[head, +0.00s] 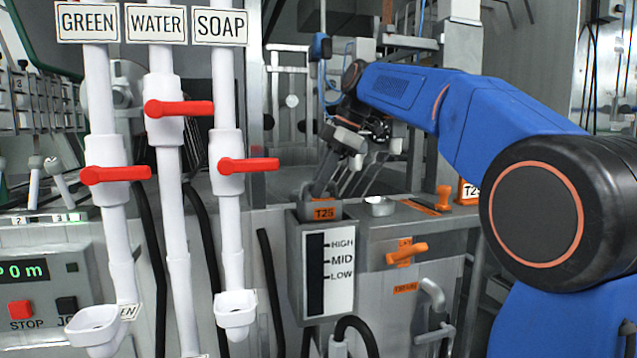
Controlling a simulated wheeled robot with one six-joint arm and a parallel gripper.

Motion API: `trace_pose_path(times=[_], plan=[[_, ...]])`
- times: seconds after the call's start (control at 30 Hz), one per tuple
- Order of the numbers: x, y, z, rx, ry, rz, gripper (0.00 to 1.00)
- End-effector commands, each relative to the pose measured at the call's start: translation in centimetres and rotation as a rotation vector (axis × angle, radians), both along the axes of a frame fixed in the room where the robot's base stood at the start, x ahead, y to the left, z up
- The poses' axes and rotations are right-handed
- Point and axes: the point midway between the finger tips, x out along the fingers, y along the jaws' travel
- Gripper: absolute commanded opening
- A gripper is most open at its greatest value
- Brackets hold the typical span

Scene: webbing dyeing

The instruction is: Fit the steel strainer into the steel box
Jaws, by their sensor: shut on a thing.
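The steel box (295,275) is the tall grey vessel at the centre, with a dark level gauge marked HIGH, MID and LOW on its front. My blue arm comes in from the right, and my gripper (322,187) points steeply down at the box's top opening.
White pipes labelled GREEN, WATER (158,75) and SOAP, with red valve handles (180,108), stand close on the left. A hose runs below.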

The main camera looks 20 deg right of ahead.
Motion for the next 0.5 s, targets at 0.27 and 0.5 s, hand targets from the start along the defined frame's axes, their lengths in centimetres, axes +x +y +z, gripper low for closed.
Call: trace_pose_path(times=[0.27, 0.5], plan=[[-0.01, 0.00, -0.63, 0.000, -0.001, 0.000, 0.00], [0.00, 0.00, -0.69, 0.000, -0.001, 0.000, 0.27]])
